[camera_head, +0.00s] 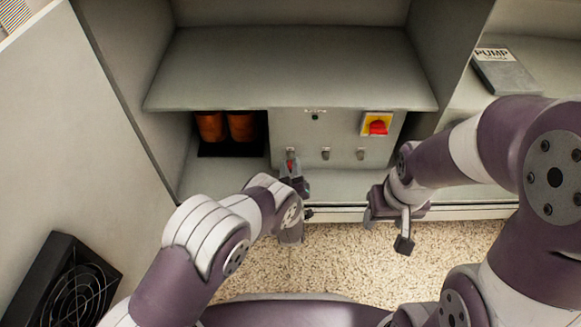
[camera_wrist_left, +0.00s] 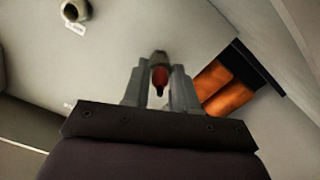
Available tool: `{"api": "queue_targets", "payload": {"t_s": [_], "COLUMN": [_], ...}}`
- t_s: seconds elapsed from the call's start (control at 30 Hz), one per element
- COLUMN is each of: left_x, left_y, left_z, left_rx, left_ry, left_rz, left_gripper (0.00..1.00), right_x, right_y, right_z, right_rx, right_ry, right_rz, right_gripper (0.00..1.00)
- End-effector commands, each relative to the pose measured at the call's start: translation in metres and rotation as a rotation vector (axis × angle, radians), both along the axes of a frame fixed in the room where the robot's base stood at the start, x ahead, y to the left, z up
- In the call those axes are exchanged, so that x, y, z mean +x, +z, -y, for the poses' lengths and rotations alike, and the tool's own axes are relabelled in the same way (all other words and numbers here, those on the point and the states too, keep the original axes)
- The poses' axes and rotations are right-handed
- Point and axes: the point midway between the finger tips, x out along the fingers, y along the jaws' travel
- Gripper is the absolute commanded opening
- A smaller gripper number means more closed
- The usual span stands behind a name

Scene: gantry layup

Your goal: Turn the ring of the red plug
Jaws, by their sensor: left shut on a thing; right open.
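The red plug (camera_head: 290,164) sits at the leftmost socket on the front of the grey panel (camera_head: 345,130). In the left wrist view the red plug (camera_wrist_left: 160,77) shows between the two jaws, with a metal ring (camera_wrist_left: 159,58) at its far end against the panel. My left gripper (camera_head: 291,172) is shut on the plug; the jaws also show in the left wrist view (camera_wrist_left: 160,85). Which part of the plug the jaws touch is hard to tell. My right gripper (camera_head: 403,238) is open and empty, in front of the cabinet's lower edge.
Two more metal sockets, a middle one (camera_head: 326,154) and a right one (camera_head: 361,154), are on the panel. A red and yellow switch (camera_head: 377,125) is above them. Orange cylinders (camera_head: 226,126) stand in the left recess. A shelf (camera_head: 290,70) overhangs the panel. A pump box (camera_head: 505,72) lies at right.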

Motion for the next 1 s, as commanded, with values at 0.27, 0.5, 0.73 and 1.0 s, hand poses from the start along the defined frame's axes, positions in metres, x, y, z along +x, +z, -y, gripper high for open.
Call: {"api": "queue_targets", "payload": {"t_s": [0.27, 0.5, 0.73, 1.0], "left_x": [0.0, 0.0, 0.0, -0.033], "left_y": [-0.001, -0.001, 0.0, 0.006], "left_z": [0.0, 0.0, 0.0, 0.001], "left_rx": [0.01, 0.009, 0.009, 0.012], "left_ry": [0.0, 0.0, 0.0, -0.004], "left_rz": [-0.001, -0.001, 0.0, -0.005], "left_gripper": [0.0, 0.47, 0.54, 0.54], "right_x": [0.0, 0.0, 0.0, 0.0], "right_y": [0.0, 0.0, 0.0, 0.023], "right_z": [0.0, 0.0, 0.0, 0.0], "right_rx": [0.0, 0.0, 0.0, 0.0], "right_ry": [0.0, 0.0, 0.0, 0.0], "right_rz": [0.0, 0.0, 0.0, 0.0], "right_gripper": [0.57, 0.57, 0.57, 0.57]}}
